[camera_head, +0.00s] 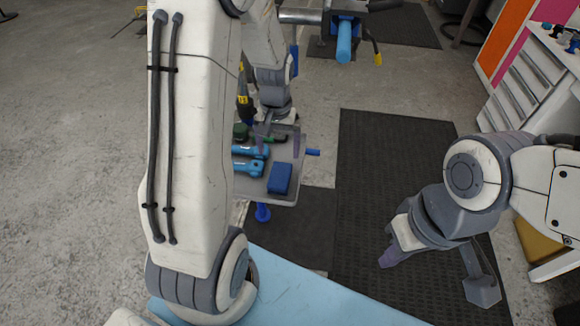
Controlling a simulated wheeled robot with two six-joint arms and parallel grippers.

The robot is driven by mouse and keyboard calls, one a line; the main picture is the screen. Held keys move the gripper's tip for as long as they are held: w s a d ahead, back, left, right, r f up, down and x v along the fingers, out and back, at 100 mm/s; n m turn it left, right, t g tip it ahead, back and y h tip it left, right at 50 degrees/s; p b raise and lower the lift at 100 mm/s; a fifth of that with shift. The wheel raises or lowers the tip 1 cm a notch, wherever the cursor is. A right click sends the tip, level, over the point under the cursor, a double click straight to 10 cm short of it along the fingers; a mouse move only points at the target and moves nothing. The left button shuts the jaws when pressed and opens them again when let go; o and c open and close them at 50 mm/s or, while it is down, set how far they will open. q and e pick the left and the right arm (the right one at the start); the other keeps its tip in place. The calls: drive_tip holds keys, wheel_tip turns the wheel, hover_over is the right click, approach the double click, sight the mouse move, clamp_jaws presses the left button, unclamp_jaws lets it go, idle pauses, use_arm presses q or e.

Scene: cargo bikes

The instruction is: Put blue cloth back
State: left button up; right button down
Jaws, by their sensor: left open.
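A dark blue folded piece (281,178), which looks like the blue cloth, lies at the right front of a small grey tray (285,201). My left gripper (274,132) points down over the back part of the tray, behind the blue piece and apart from it. It is open, and I see nothing between its fingers. My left arm hides the left side of the tray. My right gripper (438,276) is open and empty above the dark mat at the right, well away from the tray.
Light blue tools (247,168) and a dark green item (241,131) lie on the tray's left side. A stand with a blue-handled clamp (344,40) is behind. A white drawer cabinet (530,75) stands at the back right. A light blue surface (300,290) is in front.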

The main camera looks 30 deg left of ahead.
use_arm(q)
drive_tip(key=s+d+r+m, duration=0.3)
drive_tip(key=s+d+r, duration=0.1)
drive_tip(key=d, duration=0.4)
drive_tip(key=s+d+r+m, duration=0.2)
drive_tip(key=s+d+r, duration=0.2)
drive_tip(key=d, duration=0.3)
drive_tip(key=s+d+r+m, duration=0.1)
drive_tip(key=s+d+m, duration=0.1)
drive_tip(key=s, duration=0.4)
drive_tip(key=s+d+r+m+h, duration=0.1)
drive_tip(key=s+d+m, duration=0.2)
drive_tip(key=s, duration=0.4)
drive_tip(key=shift+s+d+r+m, duration=0.15)
drive_tip(key=shift+d+r+m, duration=0.2)
drive_tip(key=shift+d, duration=0.25)
drive_tip(key=shift+r+p, duration=1.25)
drive_tip(key=shift+r, duration=0.05)
